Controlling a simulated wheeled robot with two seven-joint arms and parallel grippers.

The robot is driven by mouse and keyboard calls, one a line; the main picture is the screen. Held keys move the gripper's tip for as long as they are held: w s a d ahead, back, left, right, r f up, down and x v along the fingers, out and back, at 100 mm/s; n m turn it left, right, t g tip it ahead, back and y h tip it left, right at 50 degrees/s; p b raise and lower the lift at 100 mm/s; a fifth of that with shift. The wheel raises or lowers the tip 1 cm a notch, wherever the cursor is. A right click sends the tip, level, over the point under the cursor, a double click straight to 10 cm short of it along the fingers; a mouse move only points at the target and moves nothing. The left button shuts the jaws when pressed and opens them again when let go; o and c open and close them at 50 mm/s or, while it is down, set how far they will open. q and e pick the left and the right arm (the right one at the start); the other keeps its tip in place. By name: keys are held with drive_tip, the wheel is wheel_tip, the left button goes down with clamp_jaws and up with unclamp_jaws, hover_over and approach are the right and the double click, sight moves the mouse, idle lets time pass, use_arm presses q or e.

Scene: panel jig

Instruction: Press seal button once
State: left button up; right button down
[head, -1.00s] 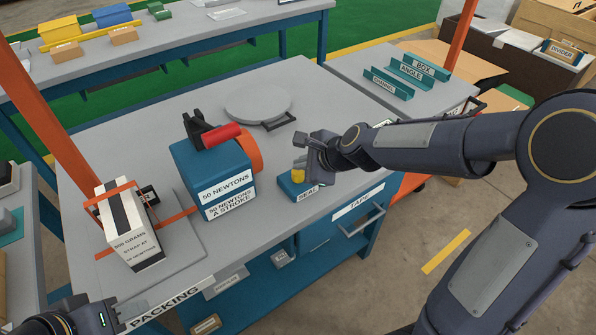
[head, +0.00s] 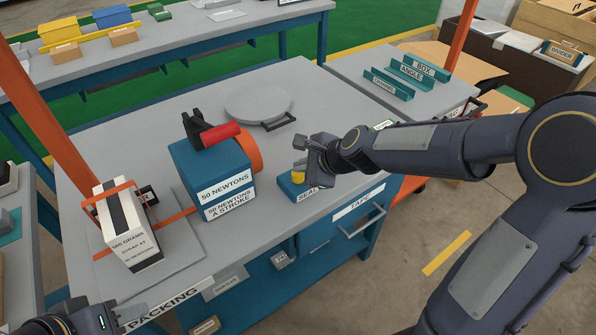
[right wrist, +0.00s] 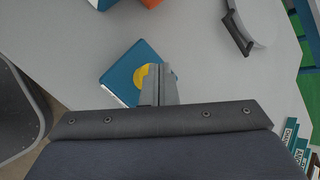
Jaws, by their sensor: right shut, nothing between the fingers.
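The seal button is a yellow cap (head: 297,177) on a small blue box labelled SEAL (head: 287,187), on the grey packing table near its front right. In the right wrist view the yellow cap (right wrist: 141,77) is partly covered by my fingers. My right gripper (head: 299,168) is shut and empty, with its fingertips over or beside the cap; I cannot tell whether they touch it. It also shows in the right wrist view (right wrist: 159,84). My left gripper (head: 118,316) is only partly in view at the lower left, and its fingers are unclear.
A blue tensioner box (head: 212,180) with a red handle stands left of the button. A strapped white carton (head: 130,232) stands further left. A round grey plate (head: 257,103) lies behind. The tape drawer (head: 345,225) is below the table's front edge.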

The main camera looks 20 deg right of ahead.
sight(302, 175)
drive_tip(key=shift+f+b, duration=0.3)
drive_tip(key=shift+f, duration=0.1)
idle(0.4)
drive_tip(key=shift+r+p, duration=1.25)
drive_tip(key=shift+p, duration=0.05)
wheel_tip(302, 175, up, 5)
drive_tip(key=p, duration=0.5)
